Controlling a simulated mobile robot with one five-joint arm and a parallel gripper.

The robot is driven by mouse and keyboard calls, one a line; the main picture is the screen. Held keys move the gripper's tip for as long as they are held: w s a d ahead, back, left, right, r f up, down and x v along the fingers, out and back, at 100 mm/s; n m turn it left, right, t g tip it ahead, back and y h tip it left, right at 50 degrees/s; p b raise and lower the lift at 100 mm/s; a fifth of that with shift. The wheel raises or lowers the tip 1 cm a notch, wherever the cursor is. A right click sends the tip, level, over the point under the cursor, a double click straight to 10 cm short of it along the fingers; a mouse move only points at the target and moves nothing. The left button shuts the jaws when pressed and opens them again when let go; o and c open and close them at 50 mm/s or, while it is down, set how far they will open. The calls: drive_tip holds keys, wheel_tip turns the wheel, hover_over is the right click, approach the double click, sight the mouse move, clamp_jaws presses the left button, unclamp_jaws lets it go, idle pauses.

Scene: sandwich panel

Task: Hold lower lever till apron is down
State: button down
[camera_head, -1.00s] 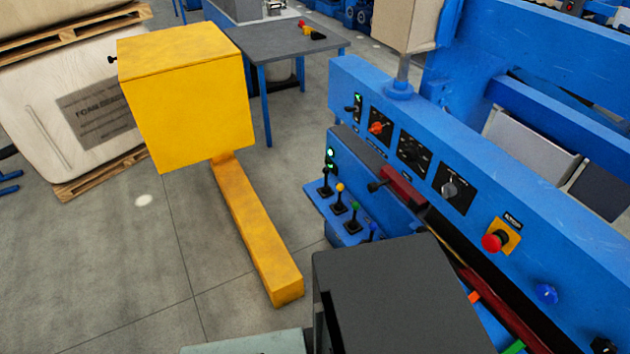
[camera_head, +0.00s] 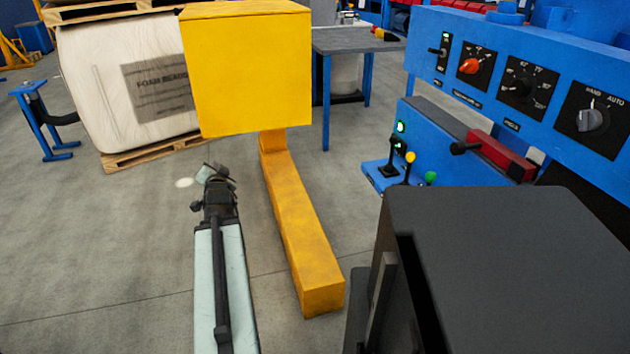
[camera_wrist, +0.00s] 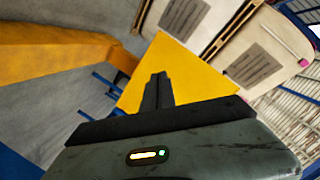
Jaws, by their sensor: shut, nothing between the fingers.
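A short row of levers stands on a blue ledge (camera_head: 372,176) at the panel's left end. One lever has a black knob (camera_head: 391,155), one a yellow knob (camera_head: 410,157) and one a green knob (camera_head: 431,177). No lever label is readable, so I cannot tell which is the lower lever. The apron cannot be made out. My gripper (camera_head: 216,176) is shut and empty, well left of the levers and apart from them. In the wrist view my gripper (camera_wrist: 158,88) points towards a yellow box, with no lever in sight.
A yellow box (camera_head: 246,70) on a yellow floor beam (camera_head: 295,230) stands between my arm and the panel. A dark box (camera_head: 500,260) hides the ledge's near part.

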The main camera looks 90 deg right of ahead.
drive_tip(key=s+d+f+m+g+h+b, duration=0.2)
drive_tip(key=s+m+g+b, duration=0.15)
drive_tip(key=s, duration=0.85)
drive_tip(key=s+d+f+m+g+h+b, duration=0.2)
drive_tip(key=s+m+b, duration=0.15)
drive_tip(key=s, duration=0.75)
drive_tip(key=s+a+m+g+b, duration=0.2)
drive_tip(key=s+g, duration=0.1)
drive_tip(key=s, duration=0.6)
drive_tip(key=s+a+m+g+b, duration=0.2)
drive_tip(key=s+a+g+b, duration=0.1)
drive_tip(key=s, duration=0.6)
drive_tip(key=s+a+m+g+h+b, duration=0.1)
drive_tip(key=s+a+m+g+b, duration=0.1)
drive_tip(key=s+g, duration=0.3)
drive_tip(key=s+m, duration=0.1)
drive_tip(key=s, duration=0.3)
drive_tip(key=shift+a+r, duration=0.25)
drive_tip(key=shift+a, duration=0.1)
drive_tip(key=shift+w+t, duration=0.15)
drive_tip(key=shift+t, duration=0.1)
